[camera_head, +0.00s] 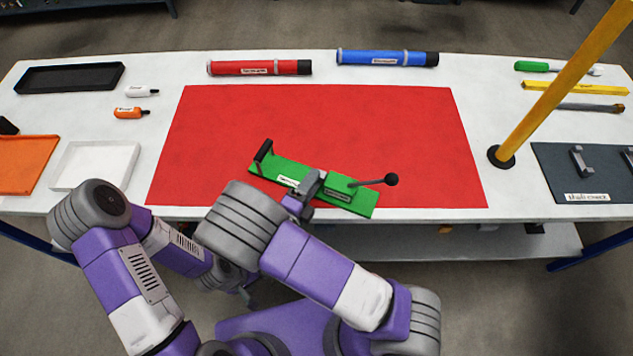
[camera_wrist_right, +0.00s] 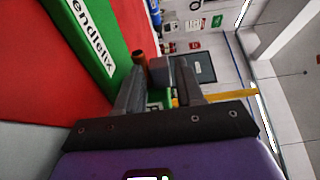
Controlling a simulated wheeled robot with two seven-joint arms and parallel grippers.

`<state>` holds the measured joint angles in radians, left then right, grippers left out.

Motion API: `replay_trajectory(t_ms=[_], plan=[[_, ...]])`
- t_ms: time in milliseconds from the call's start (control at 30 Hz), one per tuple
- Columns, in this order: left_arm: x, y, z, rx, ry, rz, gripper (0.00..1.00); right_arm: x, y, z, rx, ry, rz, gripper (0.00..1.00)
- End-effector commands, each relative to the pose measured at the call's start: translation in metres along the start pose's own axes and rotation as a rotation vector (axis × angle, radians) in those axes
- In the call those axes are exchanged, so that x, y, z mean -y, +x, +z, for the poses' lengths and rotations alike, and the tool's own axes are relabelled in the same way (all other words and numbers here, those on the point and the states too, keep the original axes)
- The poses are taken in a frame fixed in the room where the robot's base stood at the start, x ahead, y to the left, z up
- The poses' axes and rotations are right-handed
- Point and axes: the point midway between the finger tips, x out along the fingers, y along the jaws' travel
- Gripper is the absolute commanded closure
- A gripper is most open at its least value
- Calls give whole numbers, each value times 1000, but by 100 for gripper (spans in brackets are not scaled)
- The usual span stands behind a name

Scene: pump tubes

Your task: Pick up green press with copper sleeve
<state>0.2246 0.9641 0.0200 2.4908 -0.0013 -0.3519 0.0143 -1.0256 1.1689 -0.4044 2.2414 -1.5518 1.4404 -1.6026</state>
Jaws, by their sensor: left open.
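The green press (camera_head: 278,170) lies tilted on the lower middle of the red mat, with a black handle at its left end and a black-knobbed lever at its right. Its labelled green side also fills the upper left of the right wrist view (camera_wrist_right: 78,30). A small copper-brown cylinder (camera_wrist_right: 139,58) shows beside the fingertips there. My right gripper (camera_head: 307,190) is at the press's near edge, around its middle. In the wrist view its fingers are apart with a grey block between or behind the tips; contact is unclear. My left gripper (camera_head: 250,297) is open, low near my body, largely hidden.
The red mat (camera_head: 400,130) is clear behind the press. Red (camera_head: 260,68) and blue (camera_head: 387,58) tubes lie at the back. A yellow post (camera_head: 560,80) stands on the right. Trays and small bottles are on the left, tools and a dark plate on the right.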

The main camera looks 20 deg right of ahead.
Motion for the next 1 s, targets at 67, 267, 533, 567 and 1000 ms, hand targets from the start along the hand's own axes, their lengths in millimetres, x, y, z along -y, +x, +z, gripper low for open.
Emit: replay_trajectory(t_ms=[67, 267, 533, 567, 1000], plan=[[3, 7, 0, 0, 0, 0, 40, -2, 14, 0, -4, 1, 0, 63], [4, 9, 0, 0, 0, 0, 40, -1, 30, 0, -1, 1, 1, 63], [3, 9, 0, 0, 0, 0, 40, 0, 30, 0, -1, 1, 1, 74], [3, 9, 0, 0, 0, 0, 40, 0, 30, 0, -1, 2, 1, 78], [3, 9, 0, 0, 0, 0, 40, 1, 30, 0, -2, 4, -4, 100]])
